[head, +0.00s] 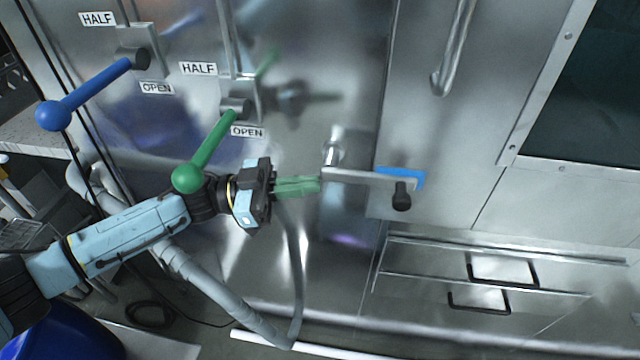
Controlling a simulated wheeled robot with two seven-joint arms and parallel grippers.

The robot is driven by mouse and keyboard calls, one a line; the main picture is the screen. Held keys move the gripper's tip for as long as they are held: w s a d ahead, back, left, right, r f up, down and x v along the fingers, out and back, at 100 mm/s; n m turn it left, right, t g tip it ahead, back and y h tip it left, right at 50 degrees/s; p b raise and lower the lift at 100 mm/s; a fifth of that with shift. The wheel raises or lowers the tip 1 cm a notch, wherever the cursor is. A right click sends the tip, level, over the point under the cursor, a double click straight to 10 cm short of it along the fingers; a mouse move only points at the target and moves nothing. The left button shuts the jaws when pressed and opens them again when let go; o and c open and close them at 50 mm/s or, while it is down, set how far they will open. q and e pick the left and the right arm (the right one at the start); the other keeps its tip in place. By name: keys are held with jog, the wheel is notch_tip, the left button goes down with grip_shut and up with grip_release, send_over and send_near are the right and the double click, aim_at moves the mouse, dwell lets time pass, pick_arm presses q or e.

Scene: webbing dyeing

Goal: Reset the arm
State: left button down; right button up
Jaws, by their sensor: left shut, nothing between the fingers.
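My left arm comes in from the left, and my left gripper (316,184) is shut with nothing held. Its green fingers point right, in front of the steel machine panel, close to the left end of a metal latch handle (358,177) with a black knob (402,196). I cannot tell whether the fingertips touch that handle. A green-knobbed lever (211,150) hangs down-left, its ball just above my left wrist. A blue-knobbed lever (90,92) is at the upper left, pointing left. My right gripper does not show.
Labels reading HALF and OPEN mark both levers. A blue plate (405,177) sits behind the latch handle. A vertical door handle (452,50) is at the upper right. Drawers with black pulls (503,270) are at the lower right. A grey pipe (215,292) runs below my left arm.

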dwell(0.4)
